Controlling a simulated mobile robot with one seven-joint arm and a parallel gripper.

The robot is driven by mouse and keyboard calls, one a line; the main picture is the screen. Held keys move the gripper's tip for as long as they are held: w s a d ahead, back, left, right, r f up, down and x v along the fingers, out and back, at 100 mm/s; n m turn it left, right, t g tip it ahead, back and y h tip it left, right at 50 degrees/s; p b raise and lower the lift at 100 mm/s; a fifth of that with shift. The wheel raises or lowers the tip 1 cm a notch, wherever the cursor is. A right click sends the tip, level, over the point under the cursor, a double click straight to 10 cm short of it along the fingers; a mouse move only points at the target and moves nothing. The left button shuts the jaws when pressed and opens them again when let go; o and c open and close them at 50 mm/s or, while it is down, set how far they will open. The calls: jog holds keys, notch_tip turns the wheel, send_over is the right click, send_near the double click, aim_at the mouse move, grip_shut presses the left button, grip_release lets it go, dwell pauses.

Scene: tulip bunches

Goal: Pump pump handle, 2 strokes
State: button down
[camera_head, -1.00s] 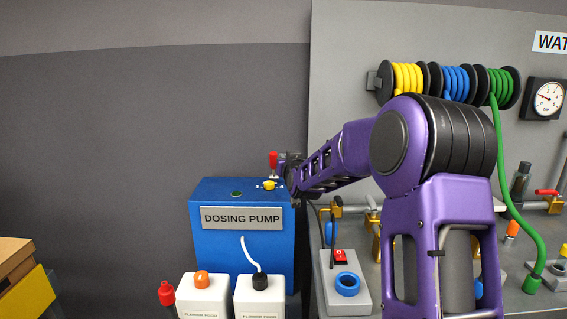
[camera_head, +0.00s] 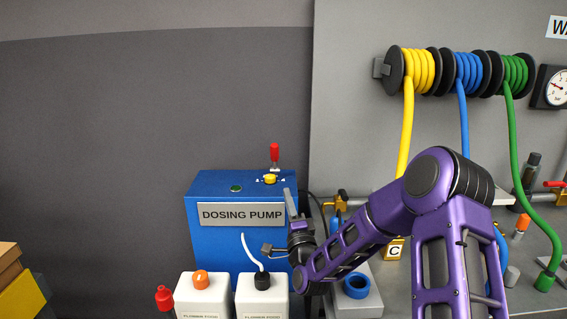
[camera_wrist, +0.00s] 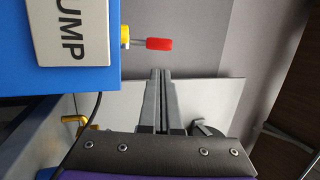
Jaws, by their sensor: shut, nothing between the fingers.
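The pump handle is a red grip (camera_head: 274,153) on a thin stem, standing upright from a yellow fitting (camera_head: 269,179) on top of the blue dosing pump box (camera_head: 196,235). My gripper (camera_head: 289,193) is shut and empty, fingers pointing up, at the box's right side, below and right of the handle. In the wrist view, which is turned sideways, the red grip (camera_wrist: 159,44) lies just past my shut fingertips (camera_wrist: 161,72), with a gap between them. The box's edge (camera_wrist: 75,84) and its sign are at the left there.
Two white bottles (camera_head: 203,298) stand in front of the box, one with a tube (camera_head: 250,252). A grey block with a blue ring (camera_head: 357,285) is right of my wrist. Hose reels (camera_head: 465,75) hang behind my arm. The space above the box is clear.

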aim_at(276, 155)
jog(key=p+x, duration=0.1)
jog(key=x, duration=1.3)
jog(key=shift+f, duration=0.1)
jog(key=shift+w, duration=0.1)
